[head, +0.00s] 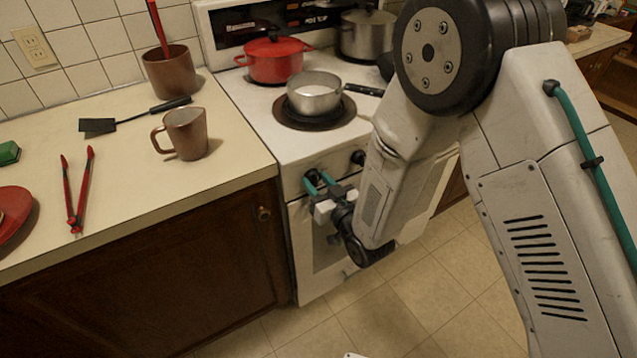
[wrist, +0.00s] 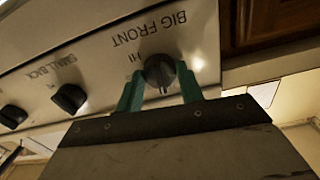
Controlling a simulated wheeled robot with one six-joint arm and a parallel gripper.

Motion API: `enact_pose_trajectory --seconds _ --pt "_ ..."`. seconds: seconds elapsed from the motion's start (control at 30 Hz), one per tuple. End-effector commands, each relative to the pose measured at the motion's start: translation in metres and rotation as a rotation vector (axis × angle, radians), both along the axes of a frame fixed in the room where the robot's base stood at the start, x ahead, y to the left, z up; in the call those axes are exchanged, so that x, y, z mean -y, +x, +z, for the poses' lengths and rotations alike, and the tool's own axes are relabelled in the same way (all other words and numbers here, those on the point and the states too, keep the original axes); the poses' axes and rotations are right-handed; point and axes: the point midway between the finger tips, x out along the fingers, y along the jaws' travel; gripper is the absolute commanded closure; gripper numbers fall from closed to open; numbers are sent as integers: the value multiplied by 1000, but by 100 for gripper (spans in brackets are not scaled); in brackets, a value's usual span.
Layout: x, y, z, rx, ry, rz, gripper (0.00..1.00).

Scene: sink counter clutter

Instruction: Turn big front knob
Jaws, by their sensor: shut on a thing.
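The big front knob (wrist: 159,71) is a round black knob on the stove's white front panel, under the upside-down label "BIG FRONT" in the wrist view. My gripper (wrist: 160,88) has its two teal fingers on either side of this knob and is shut on it. In the head view my gripper (head: 318,182) reaches the left end of the stove front, and its fingers mostly hide the knob there.
The small back knob (wrist: 69,98) is beside it. On the stove are a saucepan (head: 314,97), a red pot (head: 274,62) and a steel pot (head: 366,38). The counter (head: 120,190) at left holds a brown mug (head: 187,135) and red tongs (head: 73,205).

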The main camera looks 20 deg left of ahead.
Motion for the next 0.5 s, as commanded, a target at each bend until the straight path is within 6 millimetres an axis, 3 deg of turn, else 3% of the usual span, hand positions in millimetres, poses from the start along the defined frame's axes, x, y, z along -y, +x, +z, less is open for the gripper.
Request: enact_pose_trajectory --seconds 0.5 --pt "0 0 0 -323 276 0 86"
